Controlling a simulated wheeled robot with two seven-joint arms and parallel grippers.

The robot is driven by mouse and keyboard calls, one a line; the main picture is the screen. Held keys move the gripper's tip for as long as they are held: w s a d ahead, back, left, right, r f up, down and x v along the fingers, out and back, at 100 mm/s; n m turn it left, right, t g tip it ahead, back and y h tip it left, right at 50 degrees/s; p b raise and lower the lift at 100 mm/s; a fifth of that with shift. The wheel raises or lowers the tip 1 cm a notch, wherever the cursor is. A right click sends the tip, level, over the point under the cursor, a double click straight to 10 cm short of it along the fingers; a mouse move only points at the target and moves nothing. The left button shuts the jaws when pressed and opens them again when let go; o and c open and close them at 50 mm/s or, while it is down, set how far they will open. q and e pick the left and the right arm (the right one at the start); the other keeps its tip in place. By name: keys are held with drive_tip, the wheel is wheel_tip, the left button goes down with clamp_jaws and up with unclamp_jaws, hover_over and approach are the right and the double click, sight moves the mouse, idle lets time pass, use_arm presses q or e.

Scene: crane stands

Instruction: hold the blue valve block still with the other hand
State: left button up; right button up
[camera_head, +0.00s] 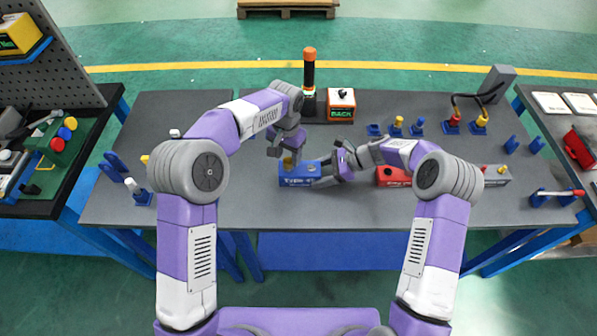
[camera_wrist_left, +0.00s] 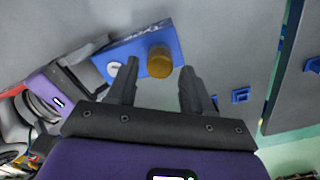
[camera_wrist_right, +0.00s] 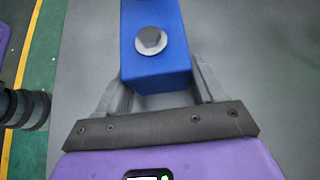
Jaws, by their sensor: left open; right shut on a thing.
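The blue valve block (camera_head: 299,180) lies on the grey bench top in front of my body. It has a brass-yellow knob (camera_wrist_left: 160,62) and a pale round bolt (camera_wrist_left: 113,68) on its top. My right gripper (camera_wrist_right: 157,82) is shut on the block's right end, one finger on each side. The blue block (camera_wrist_right: 153,65) and its bolt (camera_wrist_right: 150,40) show closely in the right wrist view. My left gripper (camera_wrist_left: 159,70) is open above the block, its fingers on either side of the knob in that view. Whether they touch it cannot be told.
A red block (camera_head: 392,177) and a grey block (camera_head: 495,176) are to the right. An orange-fronted box (camera_head: 341,108) and a dark post with an orange top (camera_head: 309,75) stand behind. Blue holders (camera_head: 416,127) sit at the back right. The bench front is clear.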

use_arm(q)
drive_tip(key=shift+f, duration=1)
drive_tip(key=shift+c, duration=0.3)
clamp_jaws()
drive_tip(key=shift+r, duration=0.15)
drive_tip(key=n, duration=0.5)
drive_tip(key=shift+r+n, duration=0.1)
drive_tip(key=shift+n, duration=0.8)
drive_tip(key=n, duration=0.3)
drive_tip(key=shift+n, duration=0.3)
